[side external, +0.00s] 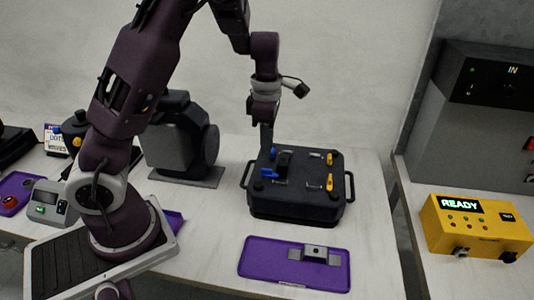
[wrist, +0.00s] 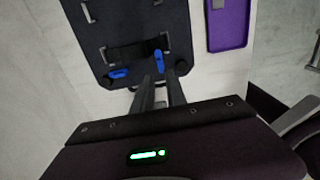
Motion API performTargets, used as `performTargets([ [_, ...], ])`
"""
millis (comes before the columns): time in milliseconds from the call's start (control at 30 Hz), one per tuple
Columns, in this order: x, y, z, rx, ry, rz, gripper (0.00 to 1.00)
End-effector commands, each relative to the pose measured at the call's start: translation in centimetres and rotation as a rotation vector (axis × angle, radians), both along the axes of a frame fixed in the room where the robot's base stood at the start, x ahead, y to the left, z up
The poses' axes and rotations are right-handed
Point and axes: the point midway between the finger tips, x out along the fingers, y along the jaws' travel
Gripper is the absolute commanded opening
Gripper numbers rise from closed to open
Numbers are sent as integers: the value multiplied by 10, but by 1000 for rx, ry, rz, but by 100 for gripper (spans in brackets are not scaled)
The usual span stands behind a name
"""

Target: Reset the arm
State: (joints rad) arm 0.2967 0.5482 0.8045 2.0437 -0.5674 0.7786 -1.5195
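My gripper (side external: 266,140) points down over the back left part of a black case (side external: 298,208) with side handles. In the wrist view my two dark fingers (wrist: 160,76) show a narrow gap between them, with nothing seen in it. The case lid also shows in the wrist view (wrist: 130,20). Blue latches (wrist: 118,73) lie near the fingertips, and one (wrist: 158,58) is just beyond them. Whether a finger touches the lid or a latch I cannot tell. Yellow latches (side external: 329,182) sit on the lid's right side.
A purple tray (side external: 265,256) with a small grey part (side external: 315,252) lies in front of the case. A yellow box (side external: 480,228) reading READY stands on the right bench. A dark machine (side external: 180,140) stands left of the case. The table right of the case is clear.

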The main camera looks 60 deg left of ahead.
Motion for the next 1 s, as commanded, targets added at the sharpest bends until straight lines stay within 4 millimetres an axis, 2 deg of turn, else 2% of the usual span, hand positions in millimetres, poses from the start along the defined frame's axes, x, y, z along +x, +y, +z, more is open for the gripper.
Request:
performTargets([
  [233,-1,-1,1,-3,0,-6,17],
  [333,-8,-16,19,-51,-33,-139,17],
  [367,-14,-25,30,-74,-54,-225,17],
  [467,-47,-63,81,-125,-177,-659,17],
  [533,-80,-85,114,-92,-272,-1015,17],
  [633,-130,-105,145,63,-366,-1506,17],
  [700,-162,-111,155,215,-375,-1799,17],
  [800,-193,-112,157,417,-325,-2099,17],
  [900,-208,-110,156,545,-259,-2260,17],
  [1000,-213,-110,154,587,-230,-2316,17],
])
